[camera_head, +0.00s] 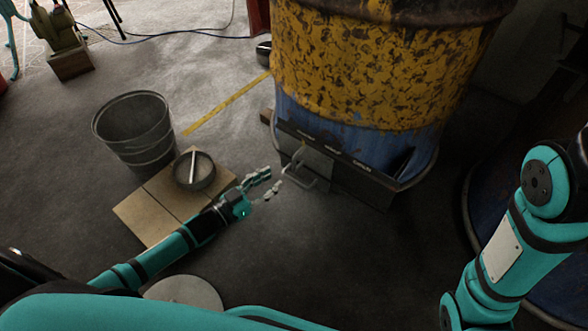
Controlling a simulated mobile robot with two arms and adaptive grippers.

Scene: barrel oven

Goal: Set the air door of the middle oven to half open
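The barrel oven (375,70) is a drum with worn yellow paint above a blue lower band. A dark panel (362,184) with small white labels along its top runs across its base. The air door (314,162) is a grey plate in the left part of this panel, with a thin wire handle (299,180) sticking out toward me. The labels are too small to read. My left gripper (274,180) is just left of the handle, with its fingers apart and nothing between them. It does not appear to touch the handle. My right arm shows at the right, its gripper out of view.
A metal bucket (135,135) and a dark round pan (194,172) on pale tiles (149,215) stand left of the oven, near my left arm. Another blue drum (560,295) is at the lower right. The floor in front of the panel is clear.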

